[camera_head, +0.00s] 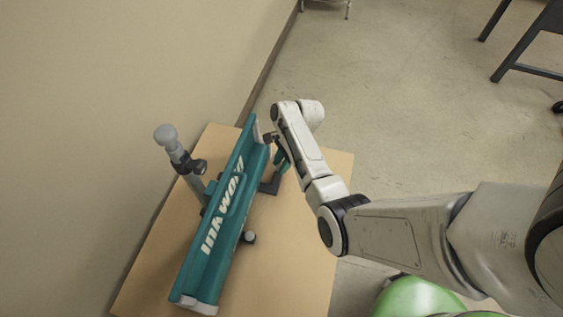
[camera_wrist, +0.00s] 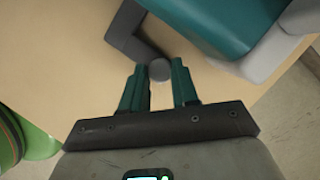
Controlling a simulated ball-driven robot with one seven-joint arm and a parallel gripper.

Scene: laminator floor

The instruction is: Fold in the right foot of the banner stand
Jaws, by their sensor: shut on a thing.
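The banner stand (camera_head: 222,215) is a long teal case with white lettering and grey end caps, lying diagonally on a tan board. Its right foot (camera_head: 268,187) is a dark bent bar sticking out from the case's right side near the far end. In the wrist view the foot (camera_wrist: 130,38) ends in a round grey knob (camera_wrist: 160,70). My gripper (camera_head: 279,168) reaches down beside the far end, and its teal fingers (camera_wrist: 160,82) are shut on the knob, one on each side. Another foot end (camera_head: 249,237) shows as a dark round tip beside the case's middle.
The tan board (camera_head: 298,262) is bare to the right of the case. A grey post with a black clamp (camera_head: 185,165) stands on the case's left, near the wall (camera_head: 90,110). Dark furniture legs (camera_head: 512,55) stand far right, with open floor (camera_head: 400,110) between.

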